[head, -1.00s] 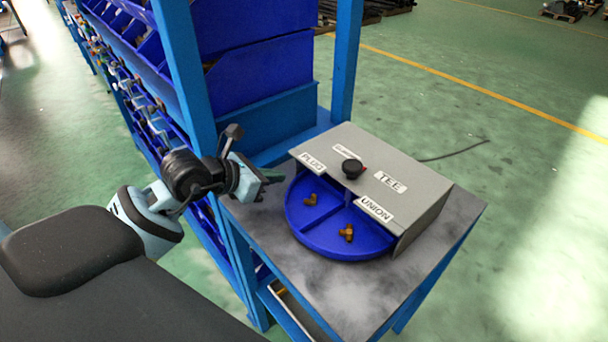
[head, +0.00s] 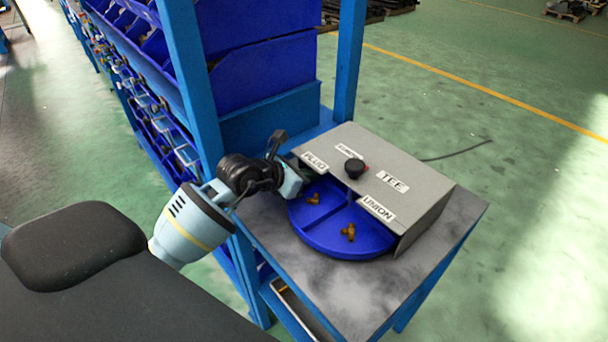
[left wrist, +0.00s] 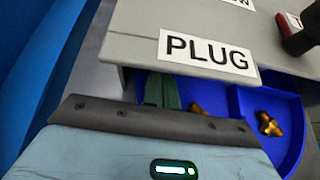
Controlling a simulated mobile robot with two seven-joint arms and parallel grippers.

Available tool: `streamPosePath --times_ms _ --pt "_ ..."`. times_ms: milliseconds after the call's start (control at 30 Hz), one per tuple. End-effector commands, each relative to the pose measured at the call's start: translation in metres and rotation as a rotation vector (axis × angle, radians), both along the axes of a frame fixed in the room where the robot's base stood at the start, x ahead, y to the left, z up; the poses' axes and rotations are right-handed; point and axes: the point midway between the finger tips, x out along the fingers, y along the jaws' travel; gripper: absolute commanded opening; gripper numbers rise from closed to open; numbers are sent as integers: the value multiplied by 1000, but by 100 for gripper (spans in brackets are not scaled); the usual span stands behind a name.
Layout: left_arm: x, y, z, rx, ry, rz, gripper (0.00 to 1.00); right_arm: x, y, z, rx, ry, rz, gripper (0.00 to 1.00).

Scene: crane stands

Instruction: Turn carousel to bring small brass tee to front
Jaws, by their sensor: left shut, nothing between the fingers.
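The blue carousel (head: 334,243) sits partly under a grey cover (head: 412,203), its front half open and split by dividers. One brass fitting (head: 313,199) lies in the left open compartment and another (head: 348,232) in the right one. They also show in the left wrist view (left wrist: 195,110); I cannot tell which is a tee. The cover carries PLUG (head: 315,162), TEE (head: 392,181) and UNION (head: 376,208) labels. My left gripper (head: 304,173) is shut and empty at the carousel's left edge, beside the PLUG label; contact is unclear. My right gripper is out of view.
A black knob (head: 354,168) stands on the cover. The grey bench top (head: 345,292) is clear in front of the carousel. A blue rack post (head: 187,75) and blue bins (head: 262,75) stand close behind and left of my left arm.

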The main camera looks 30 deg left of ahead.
Motion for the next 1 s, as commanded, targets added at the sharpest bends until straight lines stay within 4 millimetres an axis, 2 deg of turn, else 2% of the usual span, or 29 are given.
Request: streamPosePath --times_ms 233,567,1000 --pt "1 0 0 2 0 -5 0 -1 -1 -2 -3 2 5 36" --pt "13 -1 -3 2 3 -110 0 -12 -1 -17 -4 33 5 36" --pt "14 -1 1 1 0 -123 0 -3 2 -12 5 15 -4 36"
